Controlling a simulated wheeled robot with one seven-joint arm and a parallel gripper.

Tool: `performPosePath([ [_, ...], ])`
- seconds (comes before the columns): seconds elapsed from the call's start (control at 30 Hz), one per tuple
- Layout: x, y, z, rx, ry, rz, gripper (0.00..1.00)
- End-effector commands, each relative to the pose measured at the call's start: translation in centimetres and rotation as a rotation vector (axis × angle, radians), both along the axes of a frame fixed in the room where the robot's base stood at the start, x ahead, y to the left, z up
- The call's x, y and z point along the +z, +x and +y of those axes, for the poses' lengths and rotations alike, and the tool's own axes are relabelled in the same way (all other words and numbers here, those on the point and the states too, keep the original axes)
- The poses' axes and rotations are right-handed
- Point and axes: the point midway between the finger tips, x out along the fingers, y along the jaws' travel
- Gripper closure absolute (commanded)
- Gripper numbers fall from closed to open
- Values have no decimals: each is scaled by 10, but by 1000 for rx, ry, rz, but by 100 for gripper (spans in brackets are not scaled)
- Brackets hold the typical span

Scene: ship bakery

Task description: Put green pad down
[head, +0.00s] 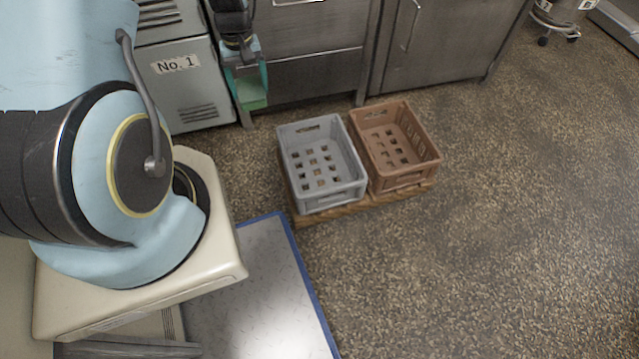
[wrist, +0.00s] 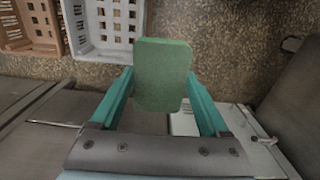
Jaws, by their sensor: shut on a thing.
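The green pad (wrist: 163,75) is a flat, rounded block held between the two teal fingers of my gripper (wrist: 162,92) in the wrist view. In the head view my gripper (head: 247,80) hangs at the upper middle, in front of the steel cabinets, with the green pad (head: 252,92) between its fingers. My gripper is shut on the pad. The pad is up in the air, left of and behind the grey crate, and touches nothing else that I can see.
An empty grey crate (head: 327,194) and an empty brown crate (head: 405,178) stand side by side on a wooden base (head: 375,204). Steel cabinets (head: 312,73) and a unit marked No. 1 (head: 180,90) line the back. A blue-edged mat (head: 262,290) lies in front.

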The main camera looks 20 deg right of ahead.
Motion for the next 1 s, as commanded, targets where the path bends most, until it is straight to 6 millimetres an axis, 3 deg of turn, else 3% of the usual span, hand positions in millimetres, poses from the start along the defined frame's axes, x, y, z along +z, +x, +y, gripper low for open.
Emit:
performPosePath([
  [0.03,-30,-3,-11,-9,0,-1,82],
  [0.6,-184,-42,-113,-47,-4,0,82],
  [0.8,-224,-58,-142,-55,-6,1,82],
  [1.0,-240,-68,-155,-59,-7,1,82],
])
